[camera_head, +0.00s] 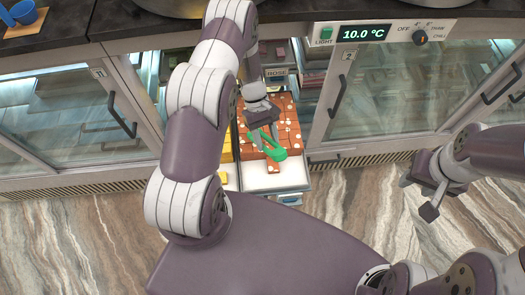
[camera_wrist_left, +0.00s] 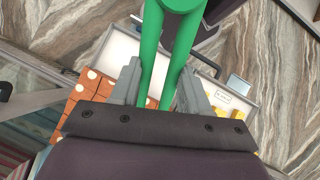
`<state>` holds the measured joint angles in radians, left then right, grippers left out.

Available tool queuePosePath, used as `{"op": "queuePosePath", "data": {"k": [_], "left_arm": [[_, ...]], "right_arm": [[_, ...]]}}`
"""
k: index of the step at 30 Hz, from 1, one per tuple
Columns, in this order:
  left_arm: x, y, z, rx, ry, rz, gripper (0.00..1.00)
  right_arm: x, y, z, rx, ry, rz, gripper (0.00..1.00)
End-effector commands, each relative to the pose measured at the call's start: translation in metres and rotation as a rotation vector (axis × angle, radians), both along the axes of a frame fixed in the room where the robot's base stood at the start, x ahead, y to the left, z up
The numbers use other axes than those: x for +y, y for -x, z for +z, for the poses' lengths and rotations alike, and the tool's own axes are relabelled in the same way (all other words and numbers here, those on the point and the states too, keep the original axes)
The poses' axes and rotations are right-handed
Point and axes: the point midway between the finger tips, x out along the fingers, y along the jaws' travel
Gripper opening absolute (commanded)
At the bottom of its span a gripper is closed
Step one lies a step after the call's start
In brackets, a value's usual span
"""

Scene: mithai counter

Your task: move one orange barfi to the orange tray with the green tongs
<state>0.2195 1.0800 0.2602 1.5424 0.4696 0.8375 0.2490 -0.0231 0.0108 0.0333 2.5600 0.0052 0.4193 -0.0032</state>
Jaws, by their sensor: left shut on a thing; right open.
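My left gripper (camera_head: 262,115) is shut on the green tongs (camera_head: 268,148), over the open drawer. In the left wrist view the tongs (camera_wrist_left: 172,35) run up between the left gripper's fingers (camera_wrist_left: 160,88). Orange barfi (camera_head: 290,121) with pale spots fill much of the drawer's tray (camera_head: 270,182); they also show in the left wrist view (camera_wrist_left: 93,88). One orange piece (camera_head: 275,168) lies at the near edge of the block, by the tongs' tips; whether the tips touch it is unclear. My right gripper (camera_head: 428,185) is open and empty. An orange tray (camera_head: 25,30) is on the counter at the far left.
Yellow sweets (camera_head: 250,148) lie left of the orange ones, partly hidden by my left arm. A blue cup (camera_head: 22,12) stands by the orange tray. Glass cabinet doors with handles (camera_head: 122,115) flank the drawer. The marble floor in front is clear.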

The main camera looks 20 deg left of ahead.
Motion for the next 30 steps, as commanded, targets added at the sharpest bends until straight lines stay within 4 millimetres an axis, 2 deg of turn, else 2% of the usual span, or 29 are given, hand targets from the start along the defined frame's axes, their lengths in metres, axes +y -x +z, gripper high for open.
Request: {"op": "queuePosePath", "data": {"k": [11, 14, 17, 24, 30], "left_arm": [[-0.001, 0.000, -0.001, -0.001, 0.001, 0.008, 0.00], [-0.009, 0.000, -0.001, -0.005, 0.003, 0.059, 0.00], [-0.023, 0.001, -0.001, -0.011, 0.009, 0.166, 0.00], [-0.060, 0.017, 0.001, -0.008, 0.010, 0.529, 0.00], [-0.071, 0.029, 0.003, 0.003, 0.004, 0.716, 0.00]], "right_arm": [[0.000, 0.000, -0.003, 0.000, 0.000, 0.000, 0.43], [0.000, 0.000, -0.014, 0.000, 0.000, 0.000, 0.43], [0.000, 0.000, -0.034, 0.000, 0.000, 0.000, 0.43], [0.000, 0.000, -0.085, 0.000, 0.000, 0.000, 0.43], [0.000, 0.000, -0.101, 0.000, 0.000, 0.000, 0.43]]}}
